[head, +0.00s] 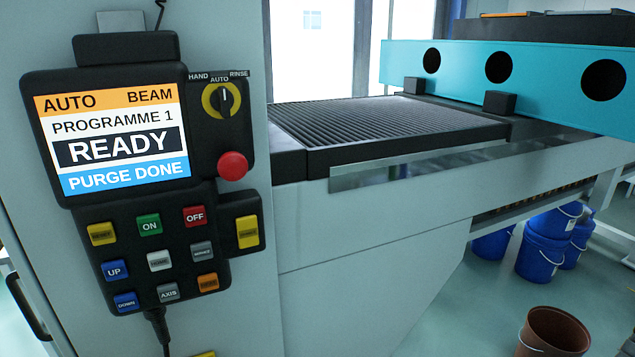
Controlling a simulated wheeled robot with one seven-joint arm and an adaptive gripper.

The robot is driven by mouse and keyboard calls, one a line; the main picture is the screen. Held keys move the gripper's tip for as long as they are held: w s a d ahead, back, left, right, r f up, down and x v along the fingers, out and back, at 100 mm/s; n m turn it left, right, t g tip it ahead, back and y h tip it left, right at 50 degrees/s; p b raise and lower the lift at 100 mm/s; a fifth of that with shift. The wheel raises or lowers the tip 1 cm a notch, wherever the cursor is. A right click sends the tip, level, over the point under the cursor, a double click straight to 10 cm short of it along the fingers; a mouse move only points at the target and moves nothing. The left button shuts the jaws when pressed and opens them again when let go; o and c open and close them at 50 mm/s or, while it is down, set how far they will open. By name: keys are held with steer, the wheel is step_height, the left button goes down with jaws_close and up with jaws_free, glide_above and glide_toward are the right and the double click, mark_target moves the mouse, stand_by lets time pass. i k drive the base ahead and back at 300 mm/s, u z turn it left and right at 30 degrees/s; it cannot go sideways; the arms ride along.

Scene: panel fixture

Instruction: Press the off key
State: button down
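The off key (195,216) is a red square key marked OFF, at the upper right of the black keypad (188,259) in the head view. A green ON key (149,225) sits just left of it. The screen (113,139) above the keypad reads AUTO, BEAM, PROGRAMME 1, READY and PURGE DONE. My gripper is not in view. Nothing covers the off key.
A red mushroom button (232,166) and a yellow rotary selector (222,99), pointing to AUTO, stick out right of the screen. A ribbed bed (390,125) and teal beam (540,70) extend right. Blue buckets (540,254) and a brown bucket (553,332) stand on the floor.

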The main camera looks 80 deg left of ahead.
mark_target(196, 216)
steer(key=u, duration=0.1)
steer(key=k, duration=0.7)
steer(key=u, duration=2.4)
